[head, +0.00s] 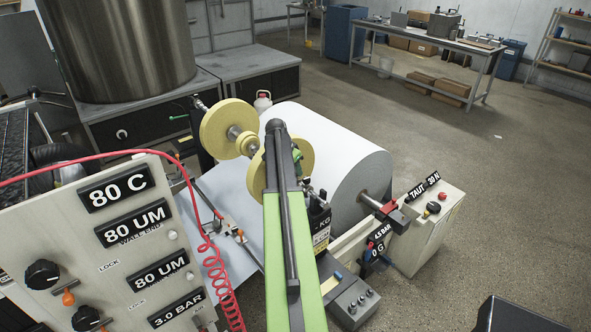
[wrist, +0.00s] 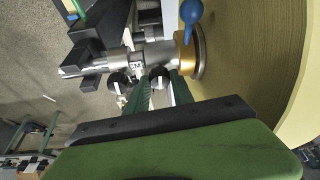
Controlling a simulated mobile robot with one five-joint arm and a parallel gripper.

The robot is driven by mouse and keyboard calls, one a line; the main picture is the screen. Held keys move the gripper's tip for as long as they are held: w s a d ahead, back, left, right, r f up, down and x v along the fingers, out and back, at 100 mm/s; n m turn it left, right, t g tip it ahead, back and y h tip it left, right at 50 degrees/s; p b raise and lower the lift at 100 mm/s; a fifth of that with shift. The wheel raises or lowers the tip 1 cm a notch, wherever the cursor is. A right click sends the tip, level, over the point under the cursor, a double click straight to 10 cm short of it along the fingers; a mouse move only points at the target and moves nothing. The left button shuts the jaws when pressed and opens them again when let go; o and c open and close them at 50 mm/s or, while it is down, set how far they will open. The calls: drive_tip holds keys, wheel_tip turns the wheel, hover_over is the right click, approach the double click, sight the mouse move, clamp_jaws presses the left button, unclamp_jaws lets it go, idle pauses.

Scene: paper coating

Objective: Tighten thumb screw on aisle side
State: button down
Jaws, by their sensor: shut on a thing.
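My gripper (wrist: 161,78) shows in the wrist view as two dark green fingers reaching up to the metal shaft. It is shut on a small dark round part with a white mark, which I take to be the thumb screw (wrist: 158,76). The fingers partly hide it, and I cannot tell how far in the screw sits. In the head view my green arm reaches forward to the yellow discs and covers the gripper and screw.
The metal shaft (wrist: 148,58) has a brass collar (wrist: 185,52) and blue ball knob (wrist: 190,12) close by. A yellow disc (head: 221,128) and the white paper roll (head: 335,150) flank my arm. A control panel (head: 75,235) and red coiled hose (head: 215,262) stand left. Aisle floor (head: 480,200) is clear.

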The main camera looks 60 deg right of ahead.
drive_tip(key=shift+s+d, duration=0.1)
drive_tip(key=shift+s, duration=0.1)
idle(0.4)
drive_tip(key=c, duration=1.1)
unclamp_jaws()
drive_tip(key=shift+w, duration=0.1)
drive_tip(key=p+v, duration=1.6)
drive_tip(key=v, duration=0.1)
drive_tip(key=shift+r, duration=0.15)
drive_tip(key=shift+w, duration=0.1)
